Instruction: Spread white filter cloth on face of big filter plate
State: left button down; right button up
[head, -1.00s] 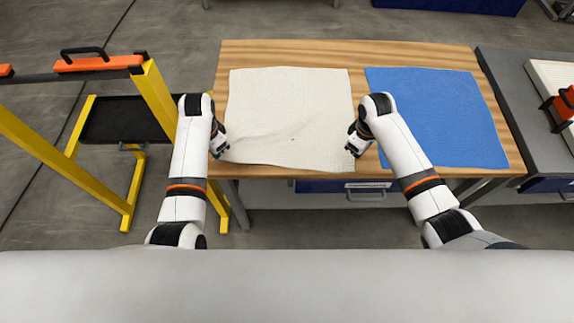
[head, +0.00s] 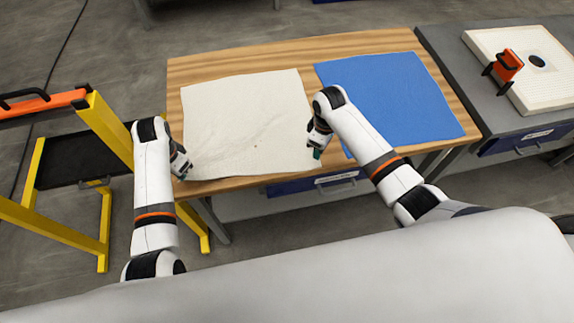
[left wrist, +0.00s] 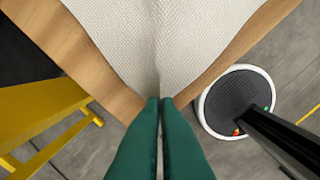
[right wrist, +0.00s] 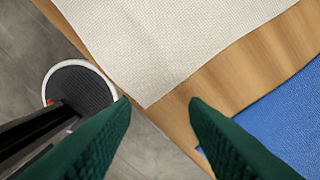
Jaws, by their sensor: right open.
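The white filter cloth (head: 245,120) lies flat on the wooden table, with faint wrinkles. My left gripper (left wrist: 160,101) is shut on its near left corner, and the cloth bunches into a fold at the fingertips. My right gripper (right wrist: 160,100) is open over the near right corner, which shows between its spread green fingers; I cannot tell whether they touch the cloth. A white plate (head: 490,45) with an orange handle block and a dark round center hole lies on the grey bench at the right; it looks like the filter plate. No cloth is on its visible face.
A blue cloth (head: 385,110) lies to the right on the wooden table (head: 175,75). The grey bench (head: 440,60) stands beside the table. A yellow frame (head: 105,135) with an orange handle and a black tray stands close to my left arm.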

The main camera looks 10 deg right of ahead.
aim_at(313, 162)
jog(key=s, duration=0.1)
jog(key=s+d+f+t+y, duration=0.1)
jog(key=s+y, duration=0.1)
jog(key=shift+s+d+f+t, duration=0.1)
jog(key=shift+d+f+t, duration=0.2)
jog(key=shift+d+t, duration=0.1)
jog(key=s+d+r+t+y, duration=0.3)
jog(key=s+r, duration=0.1)
jog(key=shift+t, duration=0.4)
jog(key=x, duration=0.9)
jog(key=shift+w+a, duration=0.4)
jog(key=shift+a, duration=0.1)
jog(key=shift+c, duration=0.3)
grip_shut()
jog(key=shift+r, duration=2.5)
